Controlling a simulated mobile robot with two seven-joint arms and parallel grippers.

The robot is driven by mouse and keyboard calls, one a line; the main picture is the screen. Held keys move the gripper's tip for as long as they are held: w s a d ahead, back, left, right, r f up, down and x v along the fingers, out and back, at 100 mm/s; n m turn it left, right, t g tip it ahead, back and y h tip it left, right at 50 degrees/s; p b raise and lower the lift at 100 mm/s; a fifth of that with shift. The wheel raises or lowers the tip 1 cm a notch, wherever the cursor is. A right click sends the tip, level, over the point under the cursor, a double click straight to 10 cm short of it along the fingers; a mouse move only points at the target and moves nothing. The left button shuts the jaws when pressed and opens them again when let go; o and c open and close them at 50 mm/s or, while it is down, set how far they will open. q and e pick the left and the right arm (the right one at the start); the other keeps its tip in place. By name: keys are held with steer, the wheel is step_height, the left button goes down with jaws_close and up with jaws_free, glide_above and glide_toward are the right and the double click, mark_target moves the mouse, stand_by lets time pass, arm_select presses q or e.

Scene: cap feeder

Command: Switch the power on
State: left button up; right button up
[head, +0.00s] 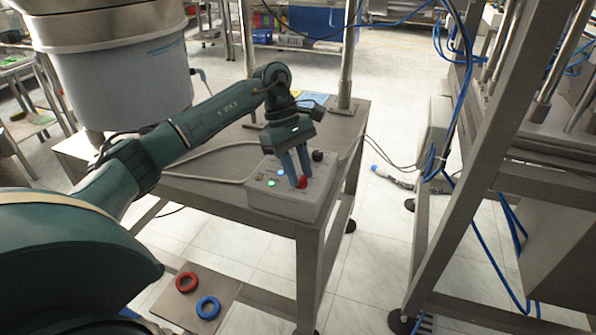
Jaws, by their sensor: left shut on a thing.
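The grey control box (284,204) sits on the front right corner of the metal table. Its sloped top carries a red knob (302,183), a black knob (318,156) and several small lit or coloured buttons, among them a blue light (281,172) and a green one (271,183). My left gripper (300,181) reaches down over the box from behind, its fingers shut on the red knob. The fingers partly cover the knob and the panel around it. My right gripper is not in view.
A large grey feeder bowl (125,75) hangs at the upper left. A metal frame with blue hoses (470,150) stands on the right. A lower shelf (235,286) holds a red ring (186,282) and a blue ring (208,307). A grey cable (205,178) runs across the table.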

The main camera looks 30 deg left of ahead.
arm_select(q)
steer(key=shift+w+m, duration=0.1)
steer(key=shift+m, duration=0.5)
steer(key=o, duration=1)
steer(key=p+v, duration=0.1)
steer(key=v, duration=1.2)
